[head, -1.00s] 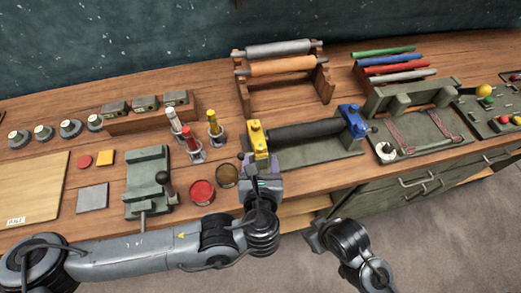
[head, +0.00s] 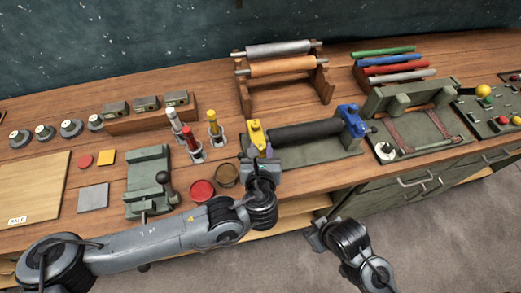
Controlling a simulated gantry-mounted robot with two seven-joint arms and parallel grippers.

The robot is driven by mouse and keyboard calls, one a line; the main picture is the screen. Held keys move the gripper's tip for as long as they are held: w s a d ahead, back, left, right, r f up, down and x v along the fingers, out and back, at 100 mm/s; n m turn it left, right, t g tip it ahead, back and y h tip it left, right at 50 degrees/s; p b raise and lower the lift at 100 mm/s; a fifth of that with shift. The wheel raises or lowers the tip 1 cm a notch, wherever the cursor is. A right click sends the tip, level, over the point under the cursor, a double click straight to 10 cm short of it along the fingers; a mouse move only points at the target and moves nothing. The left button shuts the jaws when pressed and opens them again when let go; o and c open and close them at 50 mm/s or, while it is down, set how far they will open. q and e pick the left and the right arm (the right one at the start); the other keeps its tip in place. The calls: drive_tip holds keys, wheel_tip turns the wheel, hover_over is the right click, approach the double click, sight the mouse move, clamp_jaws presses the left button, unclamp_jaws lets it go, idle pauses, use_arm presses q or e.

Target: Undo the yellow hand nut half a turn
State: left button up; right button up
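The yellow end piece (head: 255,134) stands at the left end of a black roller (head: 305,132) on a green-grey base; I cannot make out a separate hand nut on it. A blue end piece (head: 351,117) stands at the roller's right end. My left gripper (head: 262,158) is right in front of the yellow piece and hides its lower part. Its fingers are too small and overlapped to show whether they are open or touching. My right gripper (head: 316,237) hangs away from the bench, low in the middle of the view, its fingers unclear.
Red (head: 202,192) and brown (head: 227,175) round tins stand left of my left gripper. A green vise-like device (head: 148,180) is farther left. A wooden rack (head: 285,85) with two rollers stands behind. Drawer handles (head: 415,181) project from the bench front.

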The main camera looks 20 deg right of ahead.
use_arm(q)
drive_tip(key=c, duration=0.5)
drive_tip(key=shift+o, duration=0.2)
drive_tip(key=shift+d+n+y+b, duration=0.2)
drive_tip(key=shift+n+y+b, duration=0.2)
drive_tip(key=shift+n+y, duration=0.1)
drive_tip(key=shift+s+d+n+t+y, duration=0.15)
drive_tip(key=shift+n+t+y, duration=0.25)
drive_tip(key=shift+n+y, duration=0.35)
drive_tip(key=n+y, duration=0.1)
drive_tip(key=y, duration=0.1)
drive_tip(key=n+y, duration=0.2)
drive_tip(key=shift+d+n, duration=0.25)
drive_tip(key=shift+d, duration=0.1)
drive_tip(key=shift+d+n+g+y+p, duration=0.1)
drive_tip(key=shift+n+g+y+p, duration=0.25)
drive_tip(key=shift+n+y, duration=0.6)
drive_tip(key=shift+y, duration=0.3)
drive_tip(key=o, duration=1)
